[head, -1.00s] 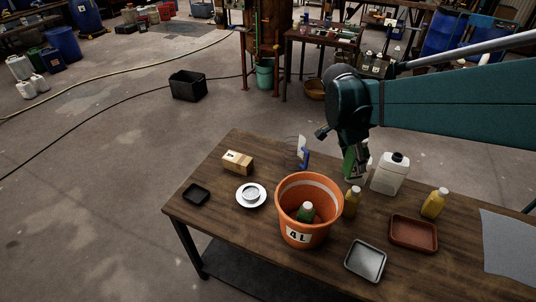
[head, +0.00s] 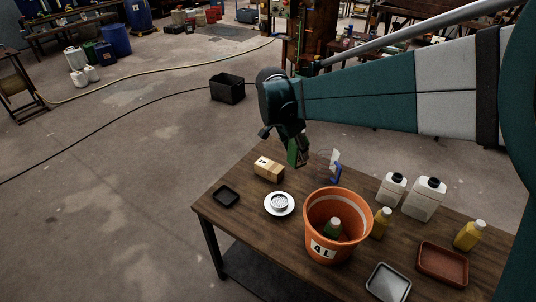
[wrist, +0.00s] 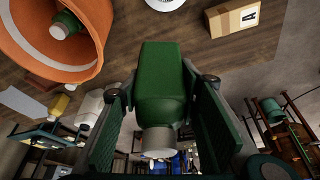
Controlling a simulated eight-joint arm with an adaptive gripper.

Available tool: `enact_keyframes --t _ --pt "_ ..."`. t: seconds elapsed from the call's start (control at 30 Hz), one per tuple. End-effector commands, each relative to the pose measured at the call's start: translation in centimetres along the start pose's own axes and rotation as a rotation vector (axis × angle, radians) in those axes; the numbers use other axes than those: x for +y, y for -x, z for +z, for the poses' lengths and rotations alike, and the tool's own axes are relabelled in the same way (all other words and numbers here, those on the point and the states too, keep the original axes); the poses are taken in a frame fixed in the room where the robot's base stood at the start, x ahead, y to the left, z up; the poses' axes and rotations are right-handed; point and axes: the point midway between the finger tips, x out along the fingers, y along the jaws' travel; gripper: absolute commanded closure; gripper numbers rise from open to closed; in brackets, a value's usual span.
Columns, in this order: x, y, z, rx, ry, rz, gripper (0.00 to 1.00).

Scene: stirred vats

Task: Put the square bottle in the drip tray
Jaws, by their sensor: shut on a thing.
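My gripper (head: 294,136) is shut on a green square bottle (wrist: 162,78) with a pale cap. In the wrist view its cap points toward the camera, between the two fingers. Three shallow trays lie on the table: a small black one (head: 226,197) at the left, a grey metal one (head: 388,284) at the front, and a red-brown one (head: 443,264) at the right. I cannot tell which is the drip tray. All three look empty.
An orange bucket (head: 320,222) holds another green bottle (head: 333,228). Bare table (head: 241,222) surrounds the black tray.

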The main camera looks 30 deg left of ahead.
Motion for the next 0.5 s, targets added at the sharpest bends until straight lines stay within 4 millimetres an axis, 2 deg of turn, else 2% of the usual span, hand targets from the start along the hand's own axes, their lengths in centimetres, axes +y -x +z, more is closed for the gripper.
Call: enact_keyframes --t 0.03,0.2,0.5 --pt "-1.4 0.5 1.2 0.001 0.025 -0.010 0.84" --pt "-5.4 1.6 5.1 0.002 0.106 -0.043 0.84" --pt "-11.9 4.0 12.8 0.006 0.250 -0.101 0.84"
